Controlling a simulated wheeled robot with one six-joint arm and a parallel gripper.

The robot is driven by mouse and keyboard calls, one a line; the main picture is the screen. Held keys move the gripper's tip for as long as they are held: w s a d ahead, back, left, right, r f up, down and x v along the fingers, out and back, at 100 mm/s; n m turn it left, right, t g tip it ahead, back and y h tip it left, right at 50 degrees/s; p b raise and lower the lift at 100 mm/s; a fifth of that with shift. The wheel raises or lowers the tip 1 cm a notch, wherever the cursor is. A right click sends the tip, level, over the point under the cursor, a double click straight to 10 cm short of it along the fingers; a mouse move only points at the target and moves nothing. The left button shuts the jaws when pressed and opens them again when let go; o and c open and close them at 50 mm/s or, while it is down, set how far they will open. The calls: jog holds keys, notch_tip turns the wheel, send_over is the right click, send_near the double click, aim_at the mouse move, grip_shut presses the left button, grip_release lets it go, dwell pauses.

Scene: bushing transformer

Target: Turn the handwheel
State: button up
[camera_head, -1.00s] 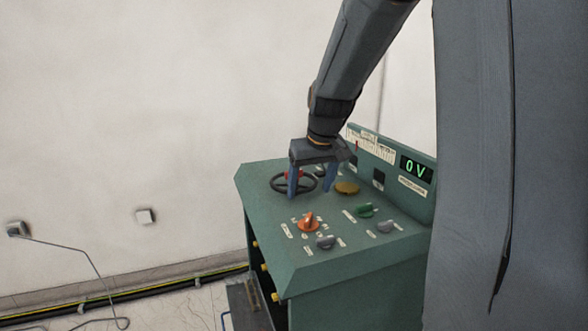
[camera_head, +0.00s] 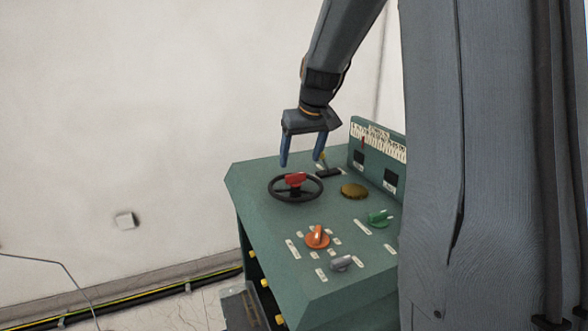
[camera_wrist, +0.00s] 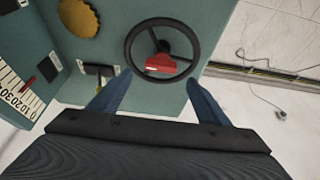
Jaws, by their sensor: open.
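The handwheel (camera_head: 295,188) is a black ring with spokes and a red block at its hub. It lies on the sloped top of the green control console (camera_head: 262,232). My gripper (camera_head: 301,165) hangs just above and behind the wheel in the head view, its two blue fingers apart and empty. In the wrist view the handwheel (camera_wrist: 162,50) is in full sight, its red block on the near side of the hub. The open fingers of my gripper (camera_wrist: 157,88) point toward the wheel's near rim, one to each side. I cannot tell whether they touch it.
A black lever switch (camera_head: 328,172) and a brass disc (camera_head: 354,190) sit right of the wheel. An orange knob (camera_head: 316,237), a green knob (camera_head: 378,217) and a grey knob (camera_head: 341,263) are nearer. A raised gauge panel (camera_head: 377,150) lines the console's right side. A wall stands behind.

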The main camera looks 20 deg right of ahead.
aim_at(296, 174)
jog(key=shift+p+x, duration=0.7)
jog(key=shift+x, duration=2.75)
jog(key=shift+s, duration=0.1)
jog(key=c, duration=1.5)
